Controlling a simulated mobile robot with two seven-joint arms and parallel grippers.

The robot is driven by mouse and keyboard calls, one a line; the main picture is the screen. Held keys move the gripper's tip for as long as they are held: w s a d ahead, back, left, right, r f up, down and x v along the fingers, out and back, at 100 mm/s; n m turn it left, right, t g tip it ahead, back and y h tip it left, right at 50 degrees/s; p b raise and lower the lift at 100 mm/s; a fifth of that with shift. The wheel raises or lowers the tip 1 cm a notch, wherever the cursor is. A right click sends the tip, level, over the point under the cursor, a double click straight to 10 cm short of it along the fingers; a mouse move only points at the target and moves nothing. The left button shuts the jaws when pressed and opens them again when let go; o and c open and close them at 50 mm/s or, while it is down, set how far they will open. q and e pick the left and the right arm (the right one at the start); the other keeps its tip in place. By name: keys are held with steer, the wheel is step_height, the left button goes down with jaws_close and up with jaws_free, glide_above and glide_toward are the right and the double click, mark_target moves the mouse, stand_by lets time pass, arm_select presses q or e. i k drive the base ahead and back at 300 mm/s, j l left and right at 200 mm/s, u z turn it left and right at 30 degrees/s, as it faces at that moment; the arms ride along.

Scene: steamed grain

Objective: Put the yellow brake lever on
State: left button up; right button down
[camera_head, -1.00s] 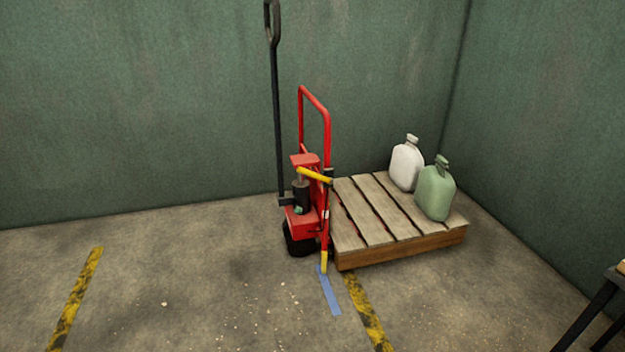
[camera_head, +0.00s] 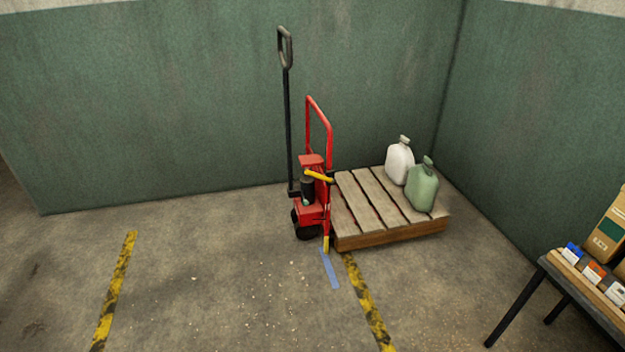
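The yellow brake lever (camera_head: 319,176) is on the red pallet truck (camera_head: 312,215), at the side of its upright frame below the red hoop. It looks roughly level, sloping slightly down to the right. A second yellow piece (camera_head: 326,244) is low on the truck, just above a blue floor strip. The truck's black pump handle (camera_head: 288,110) stands upright with a loop at the top. Neither of my grippers is in view.
A wooden pallet (camera_head: 400,238) beside the truck carries a white jug (camera_head: 399,161) and a green jug (camera_head: 422,186). A table (camera_head: 545,265) with boxes is at the right edge. Yellow-black tape (camera_head: 115,290) marks the floor. The floor in front is open.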

mark_target(330, 178)
steer(key=i+j+z, duration=0.1)
steer(key=i+j, duration=0.15)
steer(key=i+j+z, duration=0.1)
steer(key=i+j, duration=0.15)
steer(key=j, duration=0.25)
steer(key=i+j+z, duration=0.1)
steer(key=j, duration=0.3)
steer(key=i+j+z, duration=0.1)
steer(key=i+j, duration=0.45)
steer(key=j, duration=0.3)
steer(key=i+j+z, duration=0.15)
steer(key=j, duration=0.3)
steer(key=i+j+z, duration=0.1)
steer(key=j, duration=0.35)
steer(key=i+j+z, duration=0.1)
steer(key=i+j, duration=0.15)
steer(key=j, duration=0.2)
